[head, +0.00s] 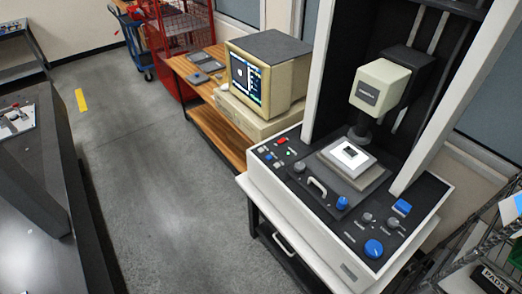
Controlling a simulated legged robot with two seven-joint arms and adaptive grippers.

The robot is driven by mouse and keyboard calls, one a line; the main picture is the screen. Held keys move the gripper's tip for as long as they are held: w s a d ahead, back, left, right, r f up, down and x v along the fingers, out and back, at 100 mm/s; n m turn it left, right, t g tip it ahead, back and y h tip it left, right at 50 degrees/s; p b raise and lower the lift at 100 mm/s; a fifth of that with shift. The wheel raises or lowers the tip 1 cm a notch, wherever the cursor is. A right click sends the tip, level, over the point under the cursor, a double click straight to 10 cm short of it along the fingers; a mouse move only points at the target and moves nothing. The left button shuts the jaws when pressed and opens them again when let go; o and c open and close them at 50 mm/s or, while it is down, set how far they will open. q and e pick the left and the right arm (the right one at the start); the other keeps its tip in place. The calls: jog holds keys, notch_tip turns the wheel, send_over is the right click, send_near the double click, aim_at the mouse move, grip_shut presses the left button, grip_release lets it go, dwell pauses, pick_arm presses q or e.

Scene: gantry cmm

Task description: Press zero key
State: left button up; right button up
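A measuring machine (310,225) with a white base and black top panel stands at the right. A pale boxy head (381,84) hangs over its small stage (350,155). On the panel's left are small keys, including a red key (282,141), a green key (292,152) and several pale ones (263,149). The labels are too small to read, so I cannot tell which key is zero. Neither of my grippers is in view.
A beige computer monitor (268,72) stands on a wooden bench (205,115) behind the machine. A red cage cart (180,40) and blue trolley (135,45) are farther back. A wire rack (480,240) is at the right. A dark table (40,165) is at the left; the grey floor between is clear.

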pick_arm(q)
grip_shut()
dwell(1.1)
